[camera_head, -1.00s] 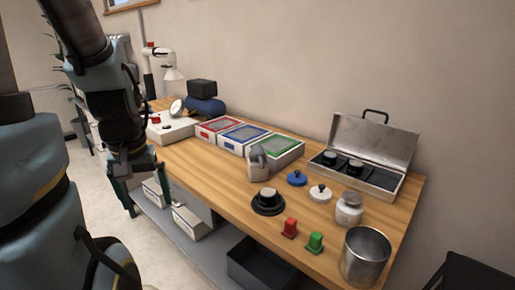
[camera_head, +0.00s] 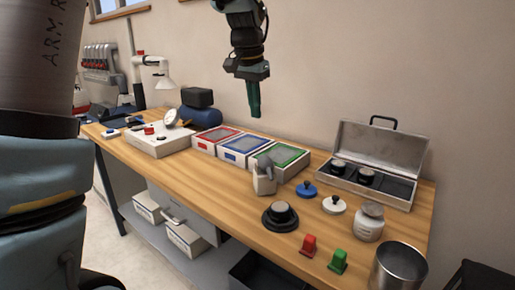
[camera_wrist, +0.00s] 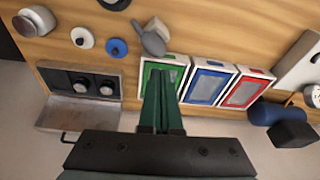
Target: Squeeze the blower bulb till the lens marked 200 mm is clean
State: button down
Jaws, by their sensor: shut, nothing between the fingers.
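A grey bulb-like object (camera_head: 265,166), likely the blower bulb, stands tilted in a small pale holder (camera_head: 265,184) mid-table; it also shows in the wrist view (camera_wrist: 153,43). A dark round lens-like piece (camera_head: 280,214) sits on a black round base in front. Two similar dark pieces (camera_head: 338,166) (camera_head: 366,175) sit in the open metal case (camera_head: 406,192). No 200 mm marking is readable. My gripper (camera_head: 254,112) is shut and empty, pointing down, high above the trays and apart from the bulb. Its green fingers also show in the wrist view (camera_wrist: 161,80).
Red (camera_head: 212,133), blue (camera_head: 240,147) and green (camera_head: 284,160) trays line the back. A blue knobbed lid (camera_head: 306,190), white lid (camera_head: 334,204), jar (camera_head: 369,225), red piece (camera_head: 309,245), green piece (camera_head: 338,262) and metal cup (camera_head: 397,270) crowd the right. The left front tabletop is clear.

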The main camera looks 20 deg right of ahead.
aim_at(265, 157)
jog(key=d, duration=0.1)
jog(key=d+r, duration=0.1)
jog(key=shift+s+d+r+m, duration=0.15)
jog(key=shift+d+r+m, duration=0.05)
jog(key=shift+d+m, duration=0.2)
jog(key=shift+f, duration=0.1)
jog(key=p+x, duration=0.1)
jog(key=x, duration=0.3)
jog(key=p+x, duration=0.1)
jog(key=x, duration=0.3)
jog(key=a+p+x, duration=0.1)
jog(key=x, duration=0.3)
jog(key=shift+s+f, duration=0.2)
jog(key=shift+f, duration=0.3)
jog(key=shift+a+f+p, duration=0.1)
jog(key=shift+f+p, duration=0.2)
jog(key=shift+f, duration=0.1)
jog(key=shift+f, duration=0.1)
jog(key=shift+b+x, duration=0.7)
jog(key=shift+x, duration=0.1)
jog(key=shift+s+a, duration=0.1)
jog(key=shift+a, duration=0.05)
